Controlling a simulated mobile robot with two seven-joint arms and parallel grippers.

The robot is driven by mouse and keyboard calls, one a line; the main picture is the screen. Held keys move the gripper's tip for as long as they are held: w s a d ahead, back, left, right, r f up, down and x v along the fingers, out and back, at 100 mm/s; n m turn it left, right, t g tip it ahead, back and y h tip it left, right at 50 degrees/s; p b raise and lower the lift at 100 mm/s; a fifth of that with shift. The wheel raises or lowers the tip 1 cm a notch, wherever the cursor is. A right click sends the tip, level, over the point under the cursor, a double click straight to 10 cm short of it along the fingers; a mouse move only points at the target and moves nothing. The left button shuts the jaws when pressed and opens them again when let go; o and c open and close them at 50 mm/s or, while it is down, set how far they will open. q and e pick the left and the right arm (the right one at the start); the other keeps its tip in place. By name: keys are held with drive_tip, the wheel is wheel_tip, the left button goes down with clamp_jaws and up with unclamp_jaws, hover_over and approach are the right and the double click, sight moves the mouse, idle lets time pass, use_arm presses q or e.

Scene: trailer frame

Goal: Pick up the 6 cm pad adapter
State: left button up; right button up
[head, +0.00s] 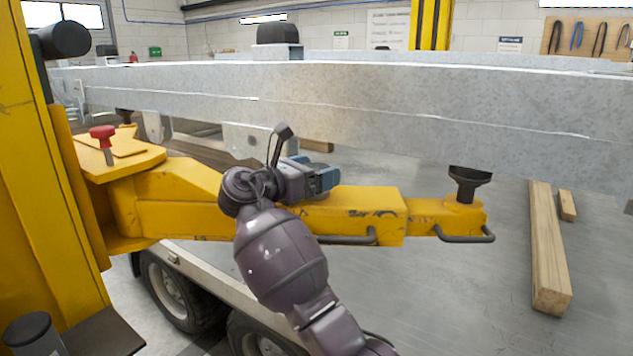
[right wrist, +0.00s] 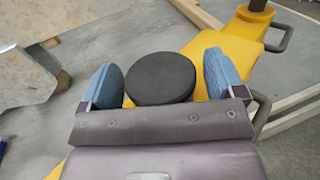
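A round black disc (right wrist: 160,78), which looks like the pad adapter, shows between the two blue fingers in the right wrist view. My right gripper (right wrist: 160,82) is around it with the fingers wide apart. The left finger looks close to the disc's edge, and a thin yellow gap shows on the right side. In the head view my right gripper (head: 322,178) is at the yellow lift arm (head: 375,205), below the grey beam; the disc is not clearly seen there. I cannot tell what the disc rests on. My left gripper is not in view.
The long grey beam (head: 400,110) runs across above the arm. A black pad (head: 470,180) stands at the lift arm's end, beside a bar handle (head: 465,237). A red knob (head: 103,134) is at left. A wooden beam (head: 549,250) lies on the grey deck at right.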

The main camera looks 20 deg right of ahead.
drive_tip(key=c, duration=1)
drive_tip(key=shift+d, duration=0.1)
drive_tip(key=shift+c, duration=0.6)
drive_tip(key=shift+r, duration=0.1)
